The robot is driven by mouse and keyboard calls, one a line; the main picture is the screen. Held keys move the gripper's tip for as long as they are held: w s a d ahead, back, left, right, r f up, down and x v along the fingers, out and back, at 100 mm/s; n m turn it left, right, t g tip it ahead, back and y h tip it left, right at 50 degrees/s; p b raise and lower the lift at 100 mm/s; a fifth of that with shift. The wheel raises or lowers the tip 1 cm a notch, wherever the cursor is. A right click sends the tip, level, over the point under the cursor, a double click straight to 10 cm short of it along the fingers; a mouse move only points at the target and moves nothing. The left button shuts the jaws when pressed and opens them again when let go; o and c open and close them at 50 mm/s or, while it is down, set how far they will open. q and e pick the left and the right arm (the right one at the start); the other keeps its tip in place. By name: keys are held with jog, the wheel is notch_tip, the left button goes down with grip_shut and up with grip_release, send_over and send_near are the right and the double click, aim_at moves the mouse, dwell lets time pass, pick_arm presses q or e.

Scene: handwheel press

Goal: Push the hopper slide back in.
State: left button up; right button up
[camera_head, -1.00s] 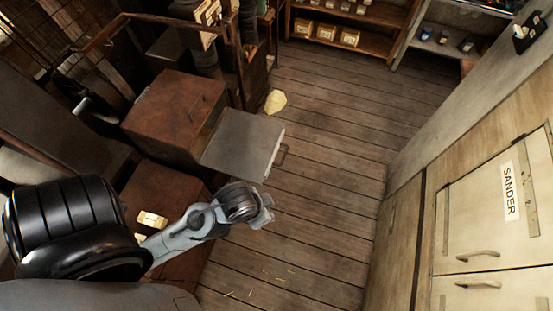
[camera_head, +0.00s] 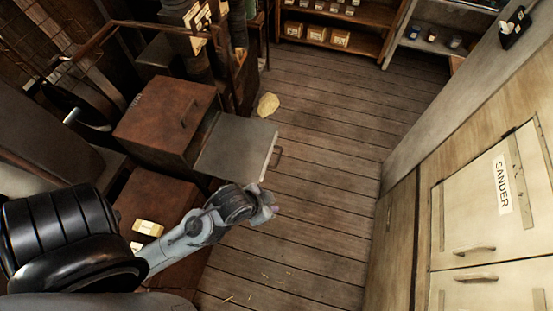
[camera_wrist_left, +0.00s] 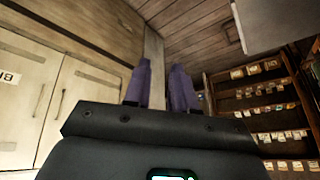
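The hopper slide (camera_head: 236,146) is a grey metal plate that sticks out to the right from a rusty brown box (camera_head: 164,118). A small handle (camera_head: 275,158) sits on its pale outer edge. My left gripper (camera_head: 269,205) is in front of the slide's near outer corner, apart from the handle in the picture. In the left wrist view its two purple fingers (camera_wrist_left: 163,85) stand apart with nothing between them. A grey panel at the top right there looks like the slide (camera_wrist_left: 280,20). My right gripper is not in view.
Light cabinets with a SANDER label (camera_head: 502,185) stand on the right. Shelves with small boxes (camera_head: 330,35) are at the back. A pale yellowish lump (camera_head: 267,105) lies on the plank floor (camera_head: 325,140) beyond the slide. The floor right of the slide is mostly clear.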

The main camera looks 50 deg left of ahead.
pick_arm(q)
jog(key=w+a+f+t+y+b, duration=0.3)
jog(key=w+a+f, duration=0.3)
jog(key=f, duration=0.4)
jog(key=n+y+b, duration=0.2)
jog(key=y+b, duration=0.8)
jog(key=b, duration=0.5)
send_near(279, 158)
jog(key=shift+t+h, duration=0.3)
jog(key=x, duration=1)
jog(key=shift+s+a+f, duration=0.25)
jog(key=shift+a, duration=0.05)
jog(key=shift+c, duration=0.3)
grip_shut()
